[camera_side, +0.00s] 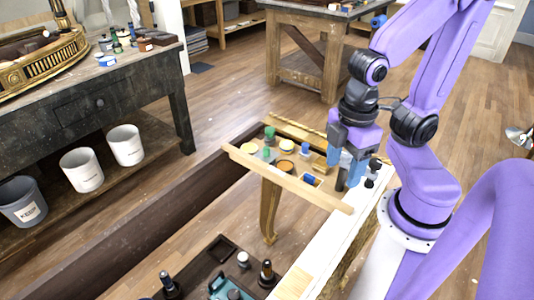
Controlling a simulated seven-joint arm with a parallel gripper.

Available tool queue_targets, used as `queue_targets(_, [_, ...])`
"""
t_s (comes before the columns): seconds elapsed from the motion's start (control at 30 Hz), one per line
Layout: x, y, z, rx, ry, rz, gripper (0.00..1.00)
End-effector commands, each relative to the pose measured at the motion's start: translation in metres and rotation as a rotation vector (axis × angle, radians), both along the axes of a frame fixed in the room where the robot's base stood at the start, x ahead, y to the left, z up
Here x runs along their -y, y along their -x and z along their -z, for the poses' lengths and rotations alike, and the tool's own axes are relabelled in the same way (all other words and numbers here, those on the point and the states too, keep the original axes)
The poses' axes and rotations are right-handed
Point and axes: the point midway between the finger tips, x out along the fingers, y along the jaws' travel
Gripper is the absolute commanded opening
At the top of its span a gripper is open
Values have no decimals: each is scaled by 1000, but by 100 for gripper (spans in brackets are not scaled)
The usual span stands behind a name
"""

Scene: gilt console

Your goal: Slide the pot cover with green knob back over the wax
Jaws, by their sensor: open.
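A small item with a green knob (267,154), which looks like the pot cover, sits on the console top (330,200) left of centre. Just right of it is a round dark-rimmed pot with an orange-tan top (285,166), which may be the wax; the two look side by side, and I cannot tell if they touch. A second green-topped item (269,133) stands farther back. My gripper (347,175) is open, pointing down over the right end of the top, clear of the cover and the pot. I cannot see anything between its fingers.
Yellow round items (287,145), a blue-and-white item (305,149), a yellow block (319,164) and a blue item (310,180) crowd the top. Dark knobbed pieces (373,172) stand right of my gripper. A pale wooden rail (285,177) runs along the near edge.

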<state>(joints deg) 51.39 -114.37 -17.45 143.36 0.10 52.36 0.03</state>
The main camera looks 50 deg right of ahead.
Motion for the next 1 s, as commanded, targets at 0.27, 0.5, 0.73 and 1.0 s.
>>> queue_targets(0.27, [-8, -32, -3, -2, 5, 86, 50])
queue_targets(0.5, [-11, -105, -6, -5, 12, 257, 50])
queue_targets(0.73, [9, -178, -3, -9, 15, 421, 50])
queue_targets(1.0, [63, -256, 7, -15, 19, 615, 50])
